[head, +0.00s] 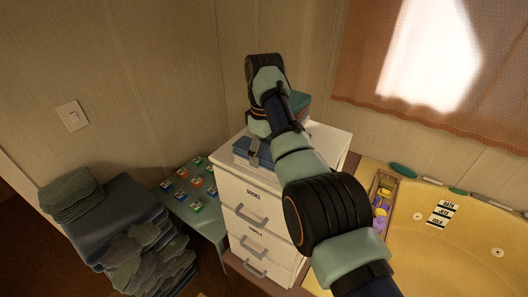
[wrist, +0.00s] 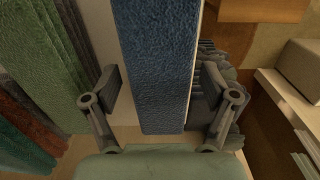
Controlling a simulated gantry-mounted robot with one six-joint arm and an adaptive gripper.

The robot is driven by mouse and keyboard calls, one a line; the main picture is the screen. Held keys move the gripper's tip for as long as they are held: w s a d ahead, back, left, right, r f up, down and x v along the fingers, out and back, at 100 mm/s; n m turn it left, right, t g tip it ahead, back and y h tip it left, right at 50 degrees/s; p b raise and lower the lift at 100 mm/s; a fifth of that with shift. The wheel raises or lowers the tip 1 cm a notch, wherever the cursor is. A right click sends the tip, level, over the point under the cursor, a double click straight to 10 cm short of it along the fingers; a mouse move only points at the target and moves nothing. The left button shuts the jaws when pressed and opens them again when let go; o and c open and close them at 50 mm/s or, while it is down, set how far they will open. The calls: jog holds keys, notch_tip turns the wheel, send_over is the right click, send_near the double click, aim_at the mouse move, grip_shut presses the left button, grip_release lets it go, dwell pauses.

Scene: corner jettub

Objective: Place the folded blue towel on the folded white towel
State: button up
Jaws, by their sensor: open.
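The folded blue towel (wrist: 155,60) runs down the middle of the wrist view, between the two fingers of my gripper (wrist: 160,87). The fingers are spread, with a visible gap on each side of the towel. In the head view, the blue towel (head: 240,148) lies on top of the white drawer cabinet (head: 243,190). My gripper (head: 256,152) points down over it, and my arm hides part of the cabinet top. I cannot make out the folded white towel for certain in either view.
A teal-green folded towel (head: 300,101) is behind my arm on the cabinet. Green towels (wrist: 45,60) flank the blue one at left in the wrist view. A pile of dark towels (head: 110,215) lies at lower left. The yellow tub (head: 460,255) is at right.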

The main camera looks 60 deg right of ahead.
aim_at(263, 150)
notch_tip(263, 150, up, 4)
jog(key=shift+r, duration=0.1)
dwell(0.5)
jog(key=w+a, duration=0.1)
jog(key=w, duration=0.2)
jog(key=w+a+t+h, duration=0.1)
jog(key=w, duration=0.2)
jog(key=w+a+f+t+h, duration=0.1)
jog(key=w, duration=0.1)
jog(key=shift+w, duration=0.4)
jog(key=w+a+r+t+h, duration=0.1)
jog(key=w+a+t, duration=0.25)
jog(key=a, duration=0.55)
jog(key=w+a+r+t+h, duration=0.1)
jog(key=w+a+t+h, duration=0.2)
jog(key=a, duration=0.7)
jog(key=s+a+f+t+y, duration=0.1)
jog(key=s+a+f, duration=0.3)
jog(key=a, duration=0.5)
jog(key=s+a+f+n+t+y, duration=0.1)
jog(key=s+a+f+t+y, duration=0.1)
jog(key=a, duration=0.6)
jog(key=s+a+f+t+y, duration=0.1)
jog(key=s+a+f+y, duration=0.2)
jog(key=s+a+f, duration=0.3)
jog(key=s+a, duration=0.2)
jog(key=a, duration=0.1)
jog(key=shift+a+f+n, duration=0.2)
jog(key=shift+a+n, duration=0.1)
